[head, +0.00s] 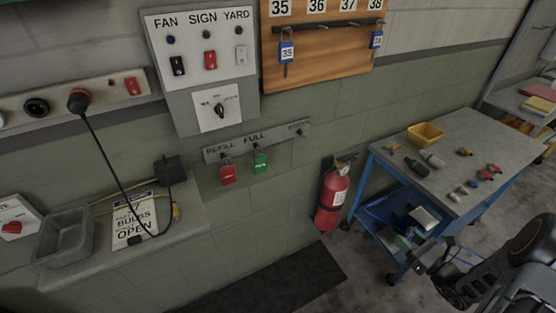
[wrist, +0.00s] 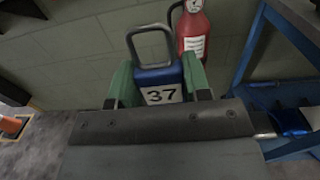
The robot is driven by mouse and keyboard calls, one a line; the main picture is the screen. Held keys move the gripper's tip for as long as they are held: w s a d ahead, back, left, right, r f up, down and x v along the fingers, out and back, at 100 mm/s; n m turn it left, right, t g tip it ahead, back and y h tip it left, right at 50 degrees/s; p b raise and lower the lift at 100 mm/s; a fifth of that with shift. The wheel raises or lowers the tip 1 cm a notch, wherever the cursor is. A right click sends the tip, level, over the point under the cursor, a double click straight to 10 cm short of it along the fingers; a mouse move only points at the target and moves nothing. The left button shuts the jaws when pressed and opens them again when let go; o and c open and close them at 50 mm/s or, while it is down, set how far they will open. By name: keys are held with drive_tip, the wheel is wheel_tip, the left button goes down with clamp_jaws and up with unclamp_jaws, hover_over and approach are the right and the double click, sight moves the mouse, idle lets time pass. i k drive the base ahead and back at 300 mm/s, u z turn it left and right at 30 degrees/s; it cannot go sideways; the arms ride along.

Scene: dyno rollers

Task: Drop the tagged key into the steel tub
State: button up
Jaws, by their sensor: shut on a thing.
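A blue tag marked 37 (wrist: 160,76) with a grey metal loop on top is held upright between the green-padded fingers of my gripper (wrist: 161,88) in the wrist view. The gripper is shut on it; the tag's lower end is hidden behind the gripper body. The grey steel tub (head: 60,262) sits on the ledge at the far left of the head view, and its visible inside looks empty. My arm is at the lower right of the head view, far from the tub and near the blue cart. The held tag cannot be made out there.
A wooden key board (head: 325,62) holds blue tags under 35 and 38. A sign (head: 135,222) and a black cord lie beside the tub. A fire extinguisher (head: 332,195) hangs on the wall. A blue cart (head: 455,135) with a yellow bin and small items stands at right.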

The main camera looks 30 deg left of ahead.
sight(79, 235)
drive_tip(key=i, duration=0.8)
drive_tip(key=u, duration=2.05)
